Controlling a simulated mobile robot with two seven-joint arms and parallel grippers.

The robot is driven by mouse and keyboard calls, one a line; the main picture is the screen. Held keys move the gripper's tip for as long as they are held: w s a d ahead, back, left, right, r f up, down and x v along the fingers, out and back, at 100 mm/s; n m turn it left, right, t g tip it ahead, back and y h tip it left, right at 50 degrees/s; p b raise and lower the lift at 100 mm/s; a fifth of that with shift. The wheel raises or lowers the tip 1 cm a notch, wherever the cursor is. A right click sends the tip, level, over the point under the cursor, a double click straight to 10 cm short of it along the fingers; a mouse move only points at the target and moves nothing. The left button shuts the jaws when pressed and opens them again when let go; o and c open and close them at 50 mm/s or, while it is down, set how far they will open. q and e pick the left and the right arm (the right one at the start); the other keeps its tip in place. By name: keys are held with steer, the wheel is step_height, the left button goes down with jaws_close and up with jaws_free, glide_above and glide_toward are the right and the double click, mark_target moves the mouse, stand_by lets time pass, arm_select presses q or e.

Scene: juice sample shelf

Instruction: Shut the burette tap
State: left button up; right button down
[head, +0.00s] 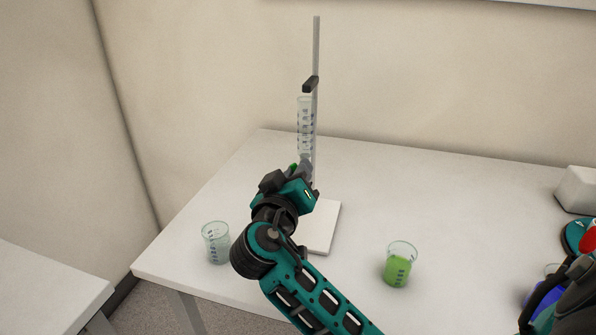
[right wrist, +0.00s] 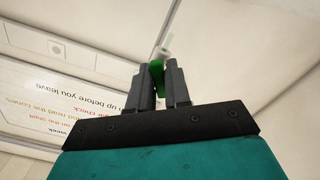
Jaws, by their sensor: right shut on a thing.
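The burette (head: 305,125) is a clear graduated tube, clamped upright on a metal stand (head: 316,50) with a white base plate (head: 322,225). My right gripper (head: 302,172) is at the burette's lower end and hides most of it. In the right wrist view its two dark fingers (right wrist: 163,85) are shut on the green tap (right wrist: 157,68), with a pale tube end (right wrist: 165,45) just beyond. A bit of green also shows beside the gripper in the head view. The tap's exact angle is hard to tell. My left gripper is not in view.
An empty-looking beaker (head: 216,243) stands left of my right arm, near the table's edge. A beaker of green liquid (head: 398,266) stands right of the stand. A white box (head: 577,190) and partly cut-off coloured items are at the right edge.

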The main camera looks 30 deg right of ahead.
steer(key=n, duration=0.5)
steer(key=shift+n+p, duration=0.4)
steer(key=n, duration=0.5)
steer(key=shift+n, duration=0.4)
steer(key=c, duration=1.2)
jaws_free()
steer(key=shift+o, duration=0.2)
steer(key=shift+f, duration=0.1)
